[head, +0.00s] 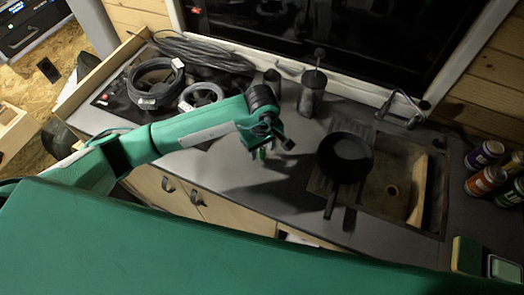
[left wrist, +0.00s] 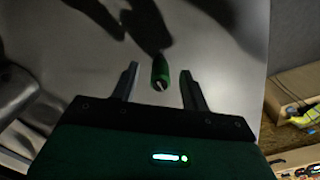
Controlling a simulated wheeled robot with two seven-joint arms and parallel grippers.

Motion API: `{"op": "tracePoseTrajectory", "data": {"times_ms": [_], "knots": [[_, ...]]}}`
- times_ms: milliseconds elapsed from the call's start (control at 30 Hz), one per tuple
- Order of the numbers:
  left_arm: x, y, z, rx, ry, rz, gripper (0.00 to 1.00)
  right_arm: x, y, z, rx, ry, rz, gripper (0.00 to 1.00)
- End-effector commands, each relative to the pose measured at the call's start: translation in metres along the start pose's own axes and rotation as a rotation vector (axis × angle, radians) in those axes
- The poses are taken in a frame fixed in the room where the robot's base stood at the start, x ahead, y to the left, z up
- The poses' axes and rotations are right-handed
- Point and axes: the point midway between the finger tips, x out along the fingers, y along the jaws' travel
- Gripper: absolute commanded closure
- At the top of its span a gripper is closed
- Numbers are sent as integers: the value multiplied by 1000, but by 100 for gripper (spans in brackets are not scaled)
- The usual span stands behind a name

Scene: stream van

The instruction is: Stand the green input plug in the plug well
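The green input plug (left wrist: 160,70) shows in the left wrist view as a small green cylinder with a pale tip, over the grey counter. My left gripper (left wrist: 159,77) is open, with one finger on each side of the plug and a visible gap to each. In the head view my left gripper (head: 270,146) is low over the counter, and a bit of green (head: 262,153) shows beneath it. I cannot tell whether the plug stands or lies. I cannot make out the plug well in either view. My right gripper is not in view.
A black pan (head: 345,158) lies right of the gripper, beside the sink (head: 391,205). A dark canister (head: 312,94) stands behind. Cable coils (head: 155,82) lie at the back left. Cans (head: 486,180) stand at the right. Counter in front of the gripper is clear.

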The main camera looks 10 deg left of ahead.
Motion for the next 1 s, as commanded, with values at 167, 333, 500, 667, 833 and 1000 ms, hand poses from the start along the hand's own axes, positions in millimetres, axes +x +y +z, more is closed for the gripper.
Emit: {"op": "tracePoseTrajectory", "data": {"times_ms": [167, 333, 500, 667, 833, 1000], "knots": [[0, 0, 0, 0, 0, 0, 87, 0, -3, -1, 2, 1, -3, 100], [0, 0, 0, 0, 0, 0, 100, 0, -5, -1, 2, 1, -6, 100], [-1, 0, 0, 0, 0, 0, 100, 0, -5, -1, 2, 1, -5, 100], [-7, 1, 0, 0, 1, 2, 100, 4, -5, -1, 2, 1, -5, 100], [-25, 1, -1, 1, 3, 4, 100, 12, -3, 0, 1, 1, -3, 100], [-61, 1, -1, 4, 5, 7, 100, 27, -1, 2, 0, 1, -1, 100]]}}
